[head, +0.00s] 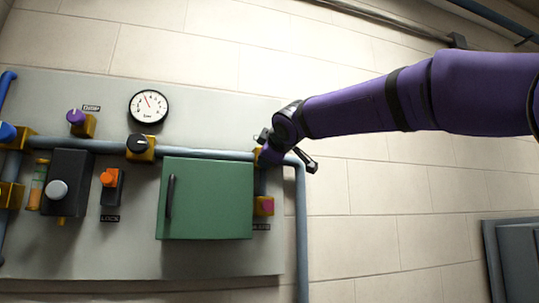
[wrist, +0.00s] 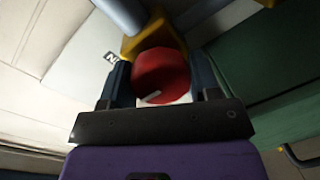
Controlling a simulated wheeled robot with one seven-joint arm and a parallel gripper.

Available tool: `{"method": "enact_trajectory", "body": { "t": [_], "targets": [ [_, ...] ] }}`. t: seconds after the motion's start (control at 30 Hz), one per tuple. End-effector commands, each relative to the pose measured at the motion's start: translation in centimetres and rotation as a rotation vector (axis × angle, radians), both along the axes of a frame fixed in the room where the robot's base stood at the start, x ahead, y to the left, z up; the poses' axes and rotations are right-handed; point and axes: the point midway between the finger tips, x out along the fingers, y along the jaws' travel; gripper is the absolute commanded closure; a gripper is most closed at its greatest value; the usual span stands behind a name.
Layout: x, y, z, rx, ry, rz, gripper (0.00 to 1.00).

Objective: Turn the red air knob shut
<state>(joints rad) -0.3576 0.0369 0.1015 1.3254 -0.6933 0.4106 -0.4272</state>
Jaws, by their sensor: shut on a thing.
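The red air knob (wrist: 160,76) is round with a white pointer mark, and it sits on a yellow valve body (wrist: 150,36) in the wrist view. My gripper (wrist: 162,84) is shut on the knob, with one dark finger on each side of it. The white mark lies low on the knob, near the gripper's palm. In the head view my gripper (head: 273,148) is at the right end of the horizontal pipe, by the green cabinet's upper right corner. The red knob is hidden there behind my gripper and wrist.
The green cabinet door (head: 208,200) with a dark handle is just left of my gripper. A magenta knob (head: 265,206) is below. A black knob (head: 138,143), a gauge (head: 149,106), a purple knob (head: 76,116) and an orange switch (head: 108,179) are further left.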

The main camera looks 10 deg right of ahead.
Motion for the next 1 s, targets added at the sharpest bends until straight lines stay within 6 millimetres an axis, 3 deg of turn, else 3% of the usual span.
{"method": "enact_trajectory", "body": {
  "t": [0.47,0.5,0.6,1.0],
  "targets": [
    [0.04,0.1,-0.25,-0.016,0.002,0.001,0.67],
    [0.04,0.11,-0.26,-0.015,0.002,0.001,0.39],
    [0.04,0.1,-0.22,-0.015,0.002,0.001,0.19],
    [-0.76,-0.13,0.03,-0.013,-0.001,0.0,0.19]
  ]
}}
